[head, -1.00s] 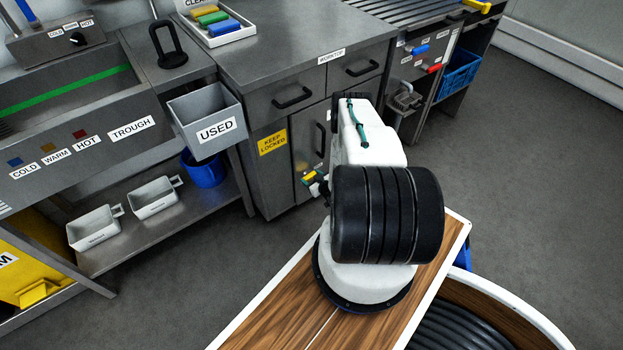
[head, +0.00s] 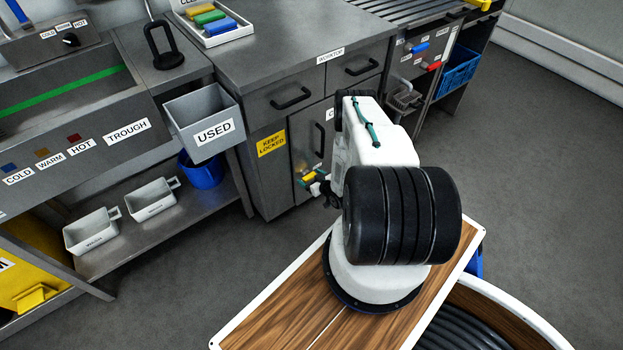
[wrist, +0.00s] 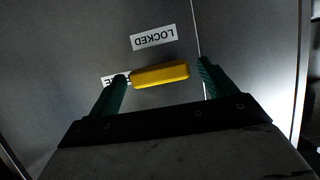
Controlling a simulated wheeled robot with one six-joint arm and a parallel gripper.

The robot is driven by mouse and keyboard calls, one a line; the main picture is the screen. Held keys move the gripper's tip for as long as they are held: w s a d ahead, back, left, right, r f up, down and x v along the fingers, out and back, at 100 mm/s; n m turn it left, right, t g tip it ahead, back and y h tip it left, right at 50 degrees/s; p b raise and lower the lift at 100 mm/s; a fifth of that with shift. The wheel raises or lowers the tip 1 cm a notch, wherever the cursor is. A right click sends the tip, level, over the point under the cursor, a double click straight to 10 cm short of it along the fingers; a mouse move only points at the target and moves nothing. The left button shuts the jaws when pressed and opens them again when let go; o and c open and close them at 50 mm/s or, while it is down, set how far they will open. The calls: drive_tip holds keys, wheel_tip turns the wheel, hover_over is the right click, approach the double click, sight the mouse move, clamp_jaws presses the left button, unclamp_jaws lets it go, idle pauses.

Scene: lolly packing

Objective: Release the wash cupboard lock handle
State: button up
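The wash cupboard (head: 272,178) is the grey unit with a yellow "KEEP LOCKED" sign. Its yellow lock handle (head: 308,176) shows low on the front beside my gripper (head: 316,183). In the wrist view the handle (wrist: 160,75) lies roughly crosswise, between the two green fingertips of my gripper (wrist: 162,72). The fingers are wide apart. A second label (wrist: 110,80) is partly covered by the left finger.
A grey "USED" bin (head: 205,122) hangs left of the cupboard. A blue bucket (head: 203,172) and white scoops (head: 152,199) stand on the low shelf. Drawer handles (head: 291,98) stick out above the door. The grey floor (head: 235,262) before the cupboard is clear.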

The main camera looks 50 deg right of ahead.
drive_tip(key=v, duration=0.7)
drive_tip(key=shift+s, duration=0.35)
drive_tip(key=shift+a, duration=0.1)
